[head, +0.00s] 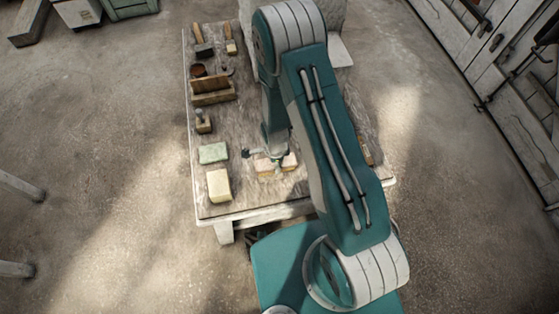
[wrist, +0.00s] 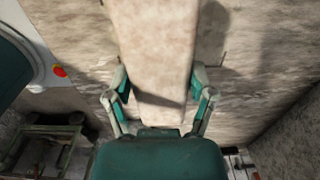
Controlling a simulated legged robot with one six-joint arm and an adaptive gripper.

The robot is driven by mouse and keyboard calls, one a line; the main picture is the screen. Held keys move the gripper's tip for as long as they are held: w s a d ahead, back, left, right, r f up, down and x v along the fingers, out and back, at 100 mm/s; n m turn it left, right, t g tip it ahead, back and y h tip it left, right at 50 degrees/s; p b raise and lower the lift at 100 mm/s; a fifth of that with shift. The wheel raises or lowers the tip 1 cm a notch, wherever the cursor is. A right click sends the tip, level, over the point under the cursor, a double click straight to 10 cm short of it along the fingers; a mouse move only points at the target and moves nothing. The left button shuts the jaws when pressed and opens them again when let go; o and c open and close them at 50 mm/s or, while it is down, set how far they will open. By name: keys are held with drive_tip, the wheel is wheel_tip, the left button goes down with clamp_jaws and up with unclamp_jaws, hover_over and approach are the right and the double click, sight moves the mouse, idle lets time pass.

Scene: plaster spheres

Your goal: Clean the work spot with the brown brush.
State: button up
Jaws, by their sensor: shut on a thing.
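My gripper (head: 273,158) is low over the front middle of the worktable (head: 240,190). It is shut on a tan block (head: 263,166), which sticks out on both sides of the fingers. In the wrist view the block (wrist: 153,45) runs long and pale between the two fingers of my gripper (wrist: 160,88). I cannot tell whether this block is the brown brush, or whether it touches the tabletop. Two wooden-handled tools that look like brushes lie at the back left: one with a dark head (head: 204,48) and a lighter one (head: 231,46).
A pale green block (head: 213,153) and a cream block (head: 219,185) lie at the table's front left. My arm hides much of the table's right side.

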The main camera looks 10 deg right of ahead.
drive_tip(key=shift+a, duration=1.1)
drive_tip(key=shift+d, duration=2.25)
drive_tip(key=shift+a, duration=0.15)
drive_tip(key=shift+a, duration=2.1)
